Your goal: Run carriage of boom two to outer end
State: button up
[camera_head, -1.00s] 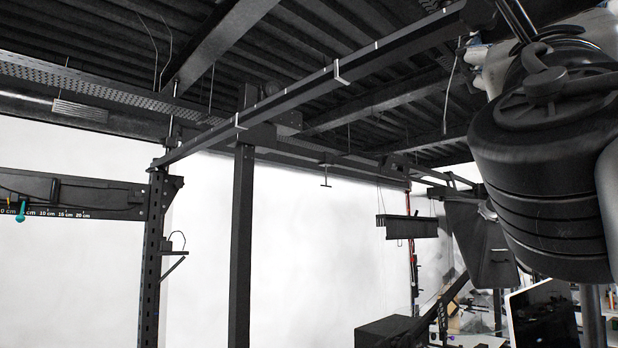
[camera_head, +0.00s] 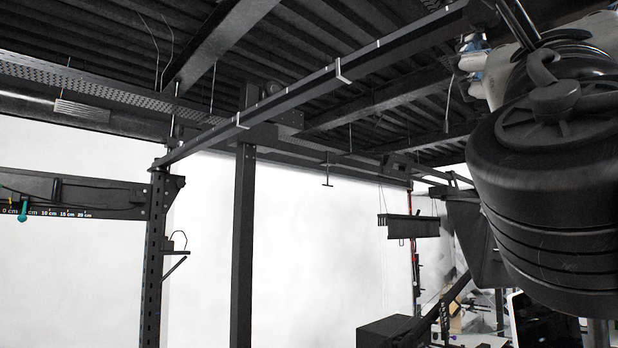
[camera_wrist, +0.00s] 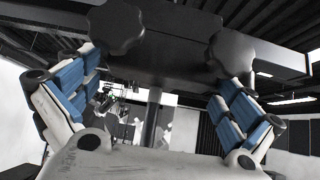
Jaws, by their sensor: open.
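A long dark boom (camera_head: 290,100) with pale marks runs from the upper right down to the left in the head view. I cannot tell whether it is boom two. In the wrist view a dark block (camera_wrist: 165,45) with two black lobed knobs sits at a dark beam (camera_wrist: 265,62), which fits a carriage. My gripper (camera_wrist: 158,80) is open, its blue-padded fingers spread below and to either side of the block. Contact cannot be told. In the head view white and blue parts of my gripper show at the upper right, partly hidden.
A beam with a centimetre scale (camera_head: 100,200) and a cyan pointer (camera_head: 22,211) is at the left. Dark posts (camera_head: 243,240) stand in the middle. A large ribbed black round part (camera_head: 550,200), perhaps my arm, fills the right. A hanging dark bar (camera_head: 412,227) is beyond.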

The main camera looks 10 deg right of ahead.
jog(key=v, duration=1)
jog(key=shift+s, duration=0.15)
jog(key=shift+a+f, duration=0.1)
jog(key=shift+f, duration=0.05)
